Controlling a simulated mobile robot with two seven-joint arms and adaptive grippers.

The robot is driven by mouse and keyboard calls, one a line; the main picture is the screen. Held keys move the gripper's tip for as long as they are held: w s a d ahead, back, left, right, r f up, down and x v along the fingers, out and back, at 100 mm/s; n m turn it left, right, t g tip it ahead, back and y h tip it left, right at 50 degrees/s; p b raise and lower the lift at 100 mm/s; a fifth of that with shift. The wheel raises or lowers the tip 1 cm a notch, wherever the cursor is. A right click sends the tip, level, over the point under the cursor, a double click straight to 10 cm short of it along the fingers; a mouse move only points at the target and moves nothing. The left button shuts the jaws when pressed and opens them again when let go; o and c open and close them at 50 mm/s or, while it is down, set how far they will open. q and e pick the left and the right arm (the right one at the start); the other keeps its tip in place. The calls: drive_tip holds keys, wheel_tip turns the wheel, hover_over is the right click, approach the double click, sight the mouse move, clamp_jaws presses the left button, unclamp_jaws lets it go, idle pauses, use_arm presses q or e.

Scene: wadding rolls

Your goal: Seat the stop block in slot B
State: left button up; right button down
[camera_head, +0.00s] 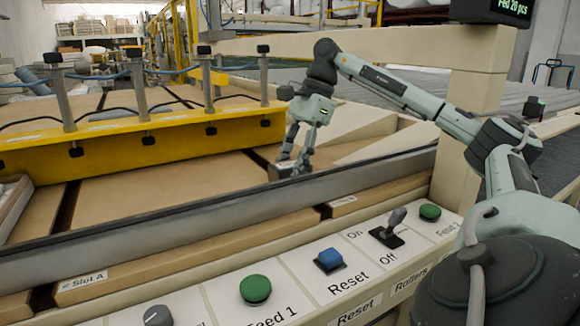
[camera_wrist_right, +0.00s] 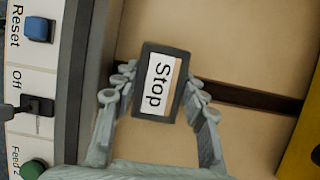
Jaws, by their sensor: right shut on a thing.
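The stop block is a dark block with a white "Stop" label (camera_wrist_right: 160,84); in the head view its dark body (camera_head: 281,172) shows at the fingertips. My right gripper (camera_head: 297,166) is shut on it, with a finger on each side in the wrist view (camera_wrist_right: 160,92). A dark slot (camera_wrist_right: 248,96) runs across the tan boards and meets the block's side; it is probably slot B, but its label is unreadable. I cannot tell whether the block is above the slot or in it. Slot A's label (camera_head: 85,281) is at the front left. My left gripper is not in view.
A grey rail (camera_head: 200,213) crosses in front of the block. The front panel holds a green Feed 1 button (camera_head: 255,289), a blue Reset button (camera_head: 329,260), an On/Off switch (camera_head: 390,228) and a green Feed 2 button (camera_head: 430,212). A yellow beam (camera_head: 110,152) stands behind.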

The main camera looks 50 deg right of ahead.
drive_tip(key=shift+f, duration=0.1)
idle(0.7)
drive_tip(key=c, duration=0.8)
unclamp_jaws()
drive_tip(key=shift+o, duration=0.2)
drive_tip(key=shift+d+r, duration=0.1)
drive_tip(key=shift+r, duration=0.2)
drive_tip(key=v, duration=0.2)
drive_tip(key=shift+s+d+r, duration=0.1)
drive_tip(key=shift+d+r, duration=0.15)
drive_tip(key=shift+r, duration=0.05)
drive_tip(key=s+d, duration=0.1)
drive_tip(key=d, duration=0.2)
drive_tip(key=s+d, duration=0.2)
drive_tip(key=d, duration=0.2)
drive_tip(key=s+d, duration=0.1)
drive_tip(key=d, duration=0.2)
drive_tip(key=shift+s+d+f, duration=0.15)
drive_tip(key=shift+s+d, duration=0.2)
